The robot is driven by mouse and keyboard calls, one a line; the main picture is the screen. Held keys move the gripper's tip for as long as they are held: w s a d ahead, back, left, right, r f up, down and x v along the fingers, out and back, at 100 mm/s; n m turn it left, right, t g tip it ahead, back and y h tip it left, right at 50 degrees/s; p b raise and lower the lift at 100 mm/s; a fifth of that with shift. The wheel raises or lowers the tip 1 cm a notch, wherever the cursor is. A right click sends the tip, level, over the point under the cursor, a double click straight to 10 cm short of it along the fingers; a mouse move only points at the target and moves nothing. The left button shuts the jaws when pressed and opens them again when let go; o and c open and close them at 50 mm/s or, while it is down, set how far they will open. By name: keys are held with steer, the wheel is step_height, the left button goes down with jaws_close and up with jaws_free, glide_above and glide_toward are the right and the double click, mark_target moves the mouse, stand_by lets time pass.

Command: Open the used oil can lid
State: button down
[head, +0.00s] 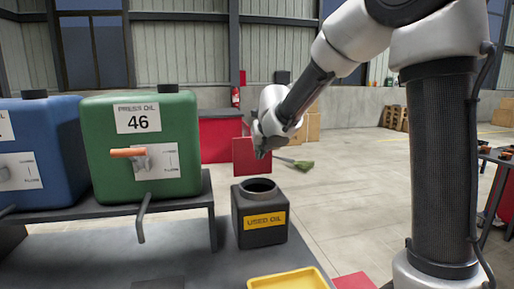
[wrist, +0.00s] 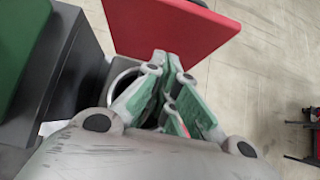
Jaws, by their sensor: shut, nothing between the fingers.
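The used oil can (head: 262,232) is a dark box with a yellow "USED OIL" label, on the grey bench. Its round mouth (head: 259,186) is uncovered in the head view. A red square panel (head: 243,158), which looks like its lid, stands raised at the rear of the can top. The panel (wrist: 175,22) is large at the top of the wrist view, and part of the dark mouth (wrist: 122,82) shows beside my fingers. My gripper (head: 262,153) is shut and empty, above the can and close to the panel. Contact with the panel cannot be told.
A green press oil tank (head: 105,180) marked 46, with an orange-handled tap (head: 128,152), and a blue tank (head: 50,135) stand on a shelf at left. A yellow tray (head: 290,281) lies in front of the can. Open floor (head: 355,165) lies behind and right.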

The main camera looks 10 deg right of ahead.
mark_target(254, 153)
steer(key=shift+w, duration=1.6)
steer(key=shift+r, duration=0.1)
steer(key=w, duration=0.2)
steer(key=shift+w+r, duration=0.25)
steer(key=shift+w, duration=0.1)
